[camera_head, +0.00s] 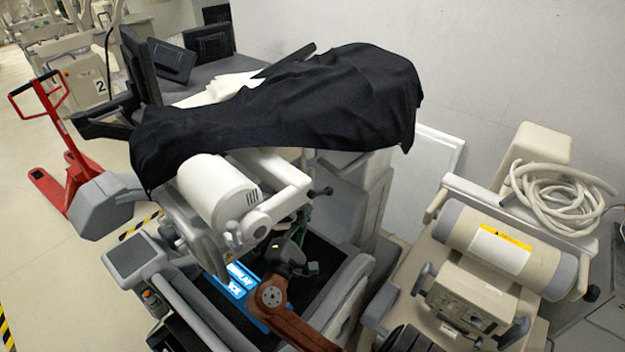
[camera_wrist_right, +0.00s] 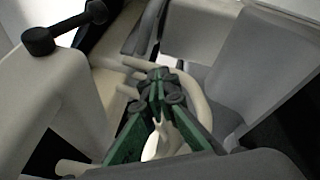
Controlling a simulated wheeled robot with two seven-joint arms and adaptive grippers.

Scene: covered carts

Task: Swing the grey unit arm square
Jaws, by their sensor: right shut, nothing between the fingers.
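The grey-trimmed unit stands in the middle of the head view, partly under a black cloth (camera_head: 290,100). Its pale arm (camera_head: 275,200) carries a white cylinder (camera_head: 217,190) and ends on the right in a dark knob (camera_head: 321,191). The knob also shows at upper left in the right wrist view (camera_wrist_right: 94,12). My right gripper (camera_head: 302,212) is below and beside this arm. Its green fingers (camera_wrist_right: 160,80) are shut and empty, close to a curved cream handle (camera_wrist_right: 196,95); I cannot tell whether they touch it. The cloth hides the arm's upper part. My left gripper is out of view.
A beige cart (camera_head: 465,225) with a coiled hose (camera_head: 560,195) stands close on the right. A red pallet truck (camera_head: 65,150) stands at left. A grey angular block (camera_head: 103,205) juts from the unit's left side. Open floor lies at far left.

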